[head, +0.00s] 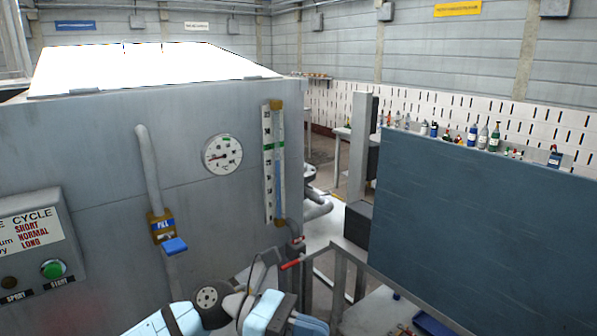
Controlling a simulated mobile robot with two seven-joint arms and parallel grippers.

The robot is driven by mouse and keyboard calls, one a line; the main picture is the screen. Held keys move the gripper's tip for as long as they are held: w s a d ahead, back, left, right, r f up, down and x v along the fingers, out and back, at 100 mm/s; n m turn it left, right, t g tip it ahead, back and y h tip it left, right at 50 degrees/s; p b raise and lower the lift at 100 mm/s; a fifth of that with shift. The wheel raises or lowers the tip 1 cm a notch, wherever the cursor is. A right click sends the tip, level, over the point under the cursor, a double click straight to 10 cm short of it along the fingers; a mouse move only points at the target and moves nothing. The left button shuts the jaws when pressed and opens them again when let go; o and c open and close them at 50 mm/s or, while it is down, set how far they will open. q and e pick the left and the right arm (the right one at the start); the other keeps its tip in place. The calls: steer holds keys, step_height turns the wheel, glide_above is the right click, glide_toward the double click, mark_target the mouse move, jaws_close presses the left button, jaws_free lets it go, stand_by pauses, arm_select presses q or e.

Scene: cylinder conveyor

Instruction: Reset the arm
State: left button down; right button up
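Part of an arm of mine, light blue and white with a dark round joint, shows at the bottom centre in front of the grey machine (100,130). It comes in from the lower left, so I take it as my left arm. A grey part at its upper end, probably my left gripper (262,275), is near a red-handled valve (290,265) at the machine's lower right corner. Its fingers cannot be made out clearly, and I cannot tell whether it touches the valve. My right gripper is not in view.
The machine carries a round gauge (222,154), a level tube (273,165), a blue-handled fill valve (174,246) and a panel with a green start button (53,269). A dark blue panel (480,220) stands at right. Several bottles (472,135) show behind its top edge.

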arm_select(q)
steer(key=w+a+f+m+t+y+p, duration=0.1)
steer(key=a+f+m+t+y+p, duration=0.15)
steer(key=a+f+m+t, duration=0.75)
steer(key=w+a+f+m+t+y+p, duration=0.1)
steer(key=m+t+y, duration=0.2)
steer(key=m+t, duration=1.55)
steer(key=s+a+f+n+g+y, duration=0.2)
steer(key=s+a+f+g, duration=0.1)
steer(key=s+f+g, duration=0.1)
steer(key=s+a+f+n+g+y+p, duration=0.1)
steer(key=s+a+f+n+g+y, duration=0.2)
steer(key=s+f, duration=0.3)
steer(key=s+a+f+n+g+y+p, duration=0.1)
steer(key=s+a+f+n+g+y, duration=0.2)
steer(key=f, duration=0.6)
steer(key=s+a+g, duration=0.1)
steer(key=s+g, duration=0.1)
steer(key=g, duration=0.1)
steer(key=shift+s+a, duration=0.15)
steer(key=shift+a, duration=0.25)
